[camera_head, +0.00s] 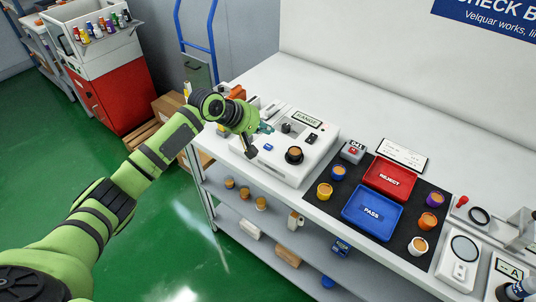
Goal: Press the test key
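A white tester unit (310,168) with a RANGE label (308,117) stands on the bench near its left end. On its top are a small blue key (268,147), a black round knob with a brown centre (294,155), a smaller dark knob (286,128) and a small black switch or socket (312,138). No lettering that reads as test shows on any key. My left gripper (256,141) is over the left part of the unit, just left of the blue key. Its finger opening is too small to judge. My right gripper is out of view.
Right of the unit, a dark mat holds a red REJECT tray (390,193), a blue PASS tray (373,228), several small coloured cups and a grey box with a red button (352,152). A white device (458,262) stands farther right.

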